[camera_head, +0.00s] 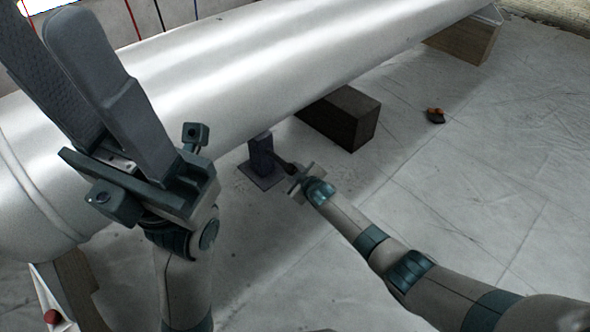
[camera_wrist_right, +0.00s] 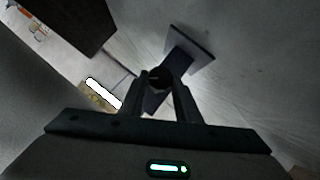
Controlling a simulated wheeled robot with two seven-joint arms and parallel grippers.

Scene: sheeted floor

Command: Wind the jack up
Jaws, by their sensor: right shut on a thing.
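The jack (camera_head: 262,157) stands upright under the big silvery cylinder, on a flat square base plate (camera_head: 262,176). In the right wrist view the jack's base plate (camera_wrist_right: 190,48) shows beyond my fingers. My right gripper (camera_head: 292,172) is beside the jack, to its right, with its jaws shut on the dark crank handle (camera_wrist_right: 160,77), whose round end shows between the fingertips. My left gripper (camera_head: 105,85) is raised close to the head camera, away from the jack. Its two long fingers show a narrow gap between them, and nothing is seen in it.
The big silvery cylinder (camera_head: 215,75) spans the view above the jack. A dark block (camera_head: 345,118) lies close behind my right gripper. A wooden block (camera_head: 465,40) supports the far end.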

